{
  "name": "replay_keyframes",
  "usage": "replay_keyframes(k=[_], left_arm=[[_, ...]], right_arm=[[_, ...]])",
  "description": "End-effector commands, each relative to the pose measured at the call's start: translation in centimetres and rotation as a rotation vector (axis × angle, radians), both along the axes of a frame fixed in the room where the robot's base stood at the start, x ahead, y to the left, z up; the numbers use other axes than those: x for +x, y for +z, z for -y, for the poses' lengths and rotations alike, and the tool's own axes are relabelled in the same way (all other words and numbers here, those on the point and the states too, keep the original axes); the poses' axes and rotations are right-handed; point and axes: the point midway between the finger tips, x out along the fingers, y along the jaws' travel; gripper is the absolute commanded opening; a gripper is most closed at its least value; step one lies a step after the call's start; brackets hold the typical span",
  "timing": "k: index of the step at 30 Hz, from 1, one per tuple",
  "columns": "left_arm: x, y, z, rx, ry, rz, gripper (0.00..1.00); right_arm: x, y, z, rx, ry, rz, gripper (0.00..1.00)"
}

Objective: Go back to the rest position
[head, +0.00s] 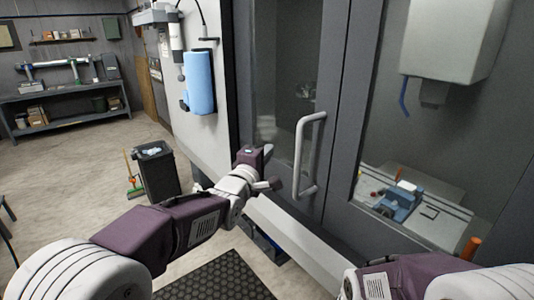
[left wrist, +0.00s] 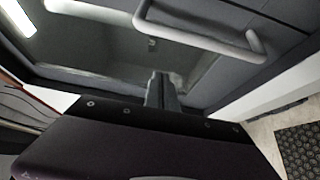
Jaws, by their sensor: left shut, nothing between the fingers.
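My left arm reaches in from the left of the head view. Its gripper (head: 268,184) is shut and empty, just left of the white door handle (head: 308,155) on the grey machine door (head: 285,100), with no hold on it. In the left wrist view the shut fingers (left wrist: 162,88) point at the door, and the handle (left wrist: 200,42) crosses the top. Only links of my right arm show at the lower right of the head view; its gripper is out of the picture.
Behind the right-hand window sits a blue vise (head: 400,203) on a machine table. A black bin (head: 157,170) and a broom stand on the floor at the left. A workbench (head: 65,95) is at the back left. A dark mat (head: 215,280) lies below my left arm.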

Motion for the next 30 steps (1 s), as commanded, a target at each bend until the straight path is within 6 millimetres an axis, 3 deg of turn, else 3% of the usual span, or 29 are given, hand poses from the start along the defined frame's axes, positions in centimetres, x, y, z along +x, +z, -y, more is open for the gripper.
replay_keyframes(k=[2,4,6,8,11,12,14,15,18,21,22,25,30], left_arm=[[0.6,0.7,-2.2,-0.005,0.039,0.011,0.0],[0.7,-0.1,-6.4,0.001,0.113,-0.013,0.0],[-0.3,-4.7,-10.5,0.067,0.184,-0.131,0.0],[-2.0,-9.4,-13.4,0.194,0.22,-0.248,0.0],[-6.4,-17.0,-17.0,0.449,0.204,-0.448,0.0],[-8.7,-19.8,-18.1,0.554,0.171,-0.529,0.0],[-12.6,-23.8,-19.3,0.713,0.088,-0.645,0.0],[-15.4,-26.1,-19.9,0.817,0.007,-0.717,0.0],[-22.6,-30.7,-20.4,1.048,-0.257,-0.855,0.0],[-28.4,-33.1,-20.3,1.22,-0.558,-0.91,0.0],[-29.4,-33.3,-20.3,1.258,-0.63,-0.906,0.0],[-30.7,-33.5,-20.2,1.341,-0.781,-0.867,0.0],[-30.8,-33.5,-20.2,1.379,-0.83,-0.834,0.0]], right_arm=[[0.0,0.0,0.0,0.0,0.0,0.0,0.71],[0.0,0.0,0.0,0.0,0.0,0.0,0.71],[0.0,0.0,0.0,0.0,0.0,0.0,0.71],[0.0,0.0,0.0,0.0,0.0,0.0,0.71],[0.0,0.0,0.0,0.0,0.0,0.0,0.71],[0.0,0.0,0.0,0.0,0.0,0.0,0.71],[0.0,0.0,0.0,0.0,0.0,0.0,0.71],[0.0,0.0,0.0,0.0,0.0,0.0,0.71],[0.0,0.0,0.0,0.0,0.0,0.0,0.71],[0.0,0.0,0.0,0.0,0.0,0.0,0.71],[0.0,0.0,0.0,0.0,0.0,0.0,0.71],[0.0,0.0,0.0,0.0,0.0,0.0,0.71],[0.0,0.0,0.0,0.0,0.0,0.0,0.71]])
